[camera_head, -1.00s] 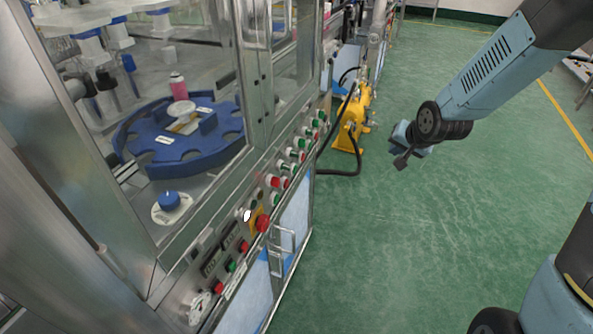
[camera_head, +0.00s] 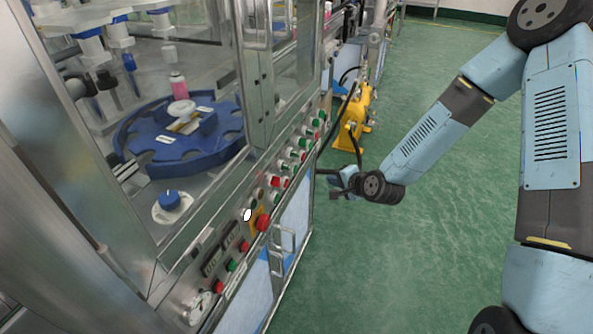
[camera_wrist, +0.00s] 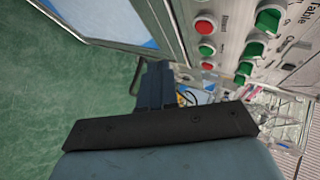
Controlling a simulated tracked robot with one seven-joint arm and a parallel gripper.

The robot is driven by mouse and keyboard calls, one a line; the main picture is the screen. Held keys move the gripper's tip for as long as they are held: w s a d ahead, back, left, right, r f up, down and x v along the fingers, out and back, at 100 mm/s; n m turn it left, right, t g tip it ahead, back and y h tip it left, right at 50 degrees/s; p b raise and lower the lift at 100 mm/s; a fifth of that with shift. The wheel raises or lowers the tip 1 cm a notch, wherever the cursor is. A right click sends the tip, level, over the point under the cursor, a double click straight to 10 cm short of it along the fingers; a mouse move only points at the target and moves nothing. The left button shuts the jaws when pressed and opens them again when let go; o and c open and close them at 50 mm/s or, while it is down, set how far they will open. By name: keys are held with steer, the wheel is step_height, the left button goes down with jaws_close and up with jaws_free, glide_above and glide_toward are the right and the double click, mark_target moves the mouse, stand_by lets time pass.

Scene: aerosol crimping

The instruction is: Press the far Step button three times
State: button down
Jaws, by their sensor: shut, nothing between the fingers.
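The machine's control panel carries a long row of red and green buttons and knobs. In the head view its far group of buttons (camera_head: 312,127) is small and the labels cannot be read, so I cannot tell which is the far Step button. In the wrist view, red (camera_wrist: 205,27) and green (camera_wrist: 207,50) buttons and green knobs (camera_wrist: 268,19) show on the panel; no Step label is legible. My gripper (camera_head: 330,174) is shut and empty, beside the panel front. In the wrist view its closed fingers (camera_wrist: 160,82) point towards the panel's lower edge, apparently apart from the buttons.
A yellow machine part (camera_head: 353,118) with black hoses stands on the floor beyond the gripper. A metal handle (camera_head: 285,245) sticks out of the cabinet door below the panel. The blue turntable (camera_head: 165,150) is behind glass. Green floor is free to the right.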

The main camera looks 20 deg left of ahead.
mark_target(295, 169)
stand_by(0.4)
steer(key=a, duration=0.8)
steer(key=shift+w+a, duration=0.3)
steer(key=shift+a, duration=0.1)
stand_by(1.9)
steer(key=shift+a+r, duration=0.1)
steer(key=shift+a, duration=0.3)
